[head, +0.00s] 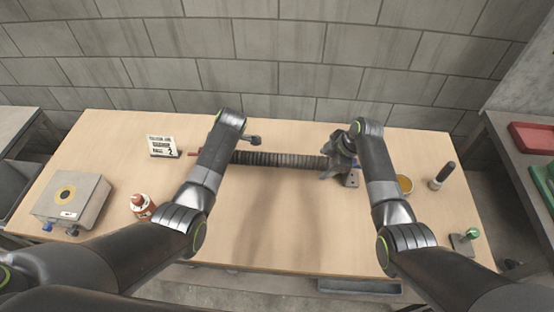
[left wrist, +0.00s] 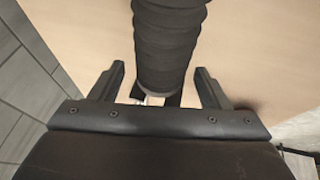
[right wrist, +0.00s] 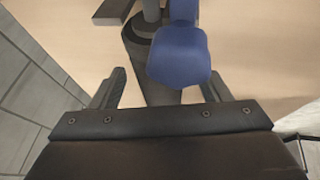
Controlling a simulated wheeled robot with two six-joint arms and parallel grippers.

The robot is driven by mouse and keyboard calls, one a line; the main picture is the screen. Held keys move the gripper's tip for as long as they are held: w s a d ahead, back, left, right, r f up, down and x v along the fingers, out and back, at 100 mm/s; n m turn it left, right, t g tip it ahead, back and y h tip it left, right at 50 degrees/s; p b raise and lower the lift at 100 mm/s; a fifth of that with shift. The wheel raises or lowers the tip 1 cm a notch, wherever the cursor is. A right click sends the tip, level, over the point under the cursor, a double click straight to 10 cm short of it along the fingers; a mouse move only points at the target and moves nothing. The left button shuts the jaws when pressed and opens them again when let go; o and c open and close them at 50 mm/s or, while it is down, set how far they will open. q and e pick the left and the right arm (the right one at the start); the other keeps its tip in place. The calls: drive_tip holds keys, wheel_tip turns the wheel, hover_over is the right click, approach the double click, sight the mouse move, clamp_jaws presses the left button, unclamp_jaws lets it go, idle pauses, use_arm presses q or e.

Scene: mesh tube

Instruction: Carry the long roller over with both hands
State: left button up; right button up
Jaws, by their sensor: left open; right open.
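The long roller (head: 275,159) is a dark ribbed tube lying left to right across the wooden table. In the left wrist view its ribbed body (left wrist: 168,45) runs between the fingers of my open left gripper (left wrist: 162,84), with space on both sides. My right gripper (head: 338,160) is open at the roller's right end, by a grey bracket (head: 351,181). In the right wrist view a dark cylinder (right wrist: 160,92) lies between its fingers, partly covered by a blue rounded part (right wrist: 180,57). Contact cannot be told.
A sign (head: 162,146) stands at the back left, with a grey box (head: 72,200) and a red-brown bottle (head: 142,205) nearer. On the right are an amber bowl (head: 404,184), a black-handled tool (head: 443,175) and a green-knobbed piece (head: 466,239). The front middle of the table is clear.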

drive_tip(key=shift+f, duration=0.1)
use_arm(q)
clamp_jaws()
use_arm(e)
clamp_jaws()
use_arm(q)
drive_tip(key=shift+w, duration=0.1)
use_arm(e)
drive_tip(key=shift+w, duration=0.1)
